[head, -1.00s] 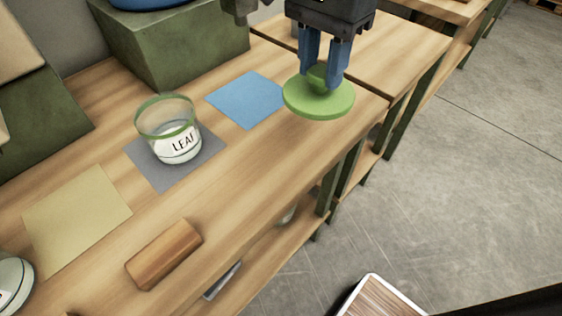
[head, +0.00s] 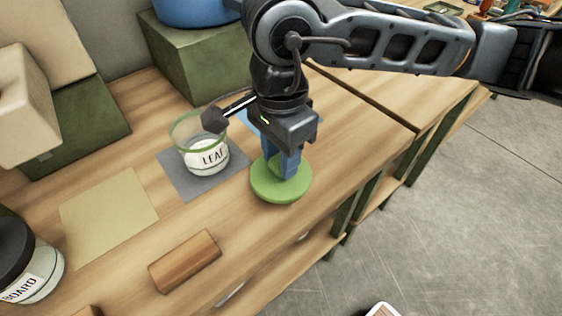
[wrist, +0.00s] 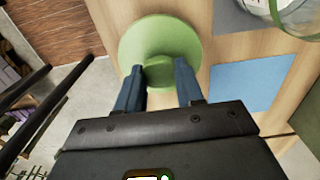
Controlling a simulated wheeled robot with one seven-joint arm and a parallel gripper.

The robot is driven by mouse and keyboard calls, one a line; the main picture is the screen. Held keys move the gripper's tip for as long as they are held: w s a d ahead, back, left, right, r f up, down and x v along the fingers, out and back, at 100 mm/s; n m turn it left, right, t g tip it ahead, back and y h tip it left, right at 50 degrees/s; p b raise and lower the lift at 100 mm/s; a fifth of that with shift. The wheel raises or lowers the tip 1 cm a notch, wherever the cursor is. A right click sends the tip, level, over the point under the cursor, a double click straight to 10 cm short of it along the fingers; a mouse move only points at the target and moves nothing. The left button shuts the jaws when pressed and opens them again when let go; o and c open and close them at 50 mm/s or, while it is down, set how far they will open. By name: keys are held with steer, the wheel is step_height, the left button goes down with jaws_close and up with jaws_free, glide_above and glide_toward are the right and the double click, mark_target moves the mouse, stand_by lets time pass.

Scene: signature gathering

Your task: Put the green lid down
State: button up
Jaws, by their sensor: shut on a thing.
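The round green lid (head: 281,188) is low over or on the wooden table, right of the jar; I cannot tell whether it touches the wood. My gripper (head: 287,165) points down and is shut on the lid's knob. In the wrist view the lid (wrist: 160,32) shows beyond the fingertips (wrist: 159,75), with the knob between them. The open glass jar (head: 203,150) with a green rim and a LEAF label stands upright on a grey square mat (head: 186,188). My arm hides part of the blue mat (wrist: 246,84).
A yellow mat (head: 108,213) lies to the left, and a wooden block (head: 185,262) near the front edge. A black-lidded jar (head: 30,262) stands at the far left. Green boxes (head: 198,62) line the back. Bare wood lies between lid and block.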

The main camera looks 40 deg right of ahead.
steer(key=shift+f, duration=1.55)
steer(key=shift+f, duration=0.2)
steer(key=o, duration=1)
steer(key=shift+r, duration=0.1)
steer(key=shift+r, duration=0.1)
step_height(320, 180, up, 12)
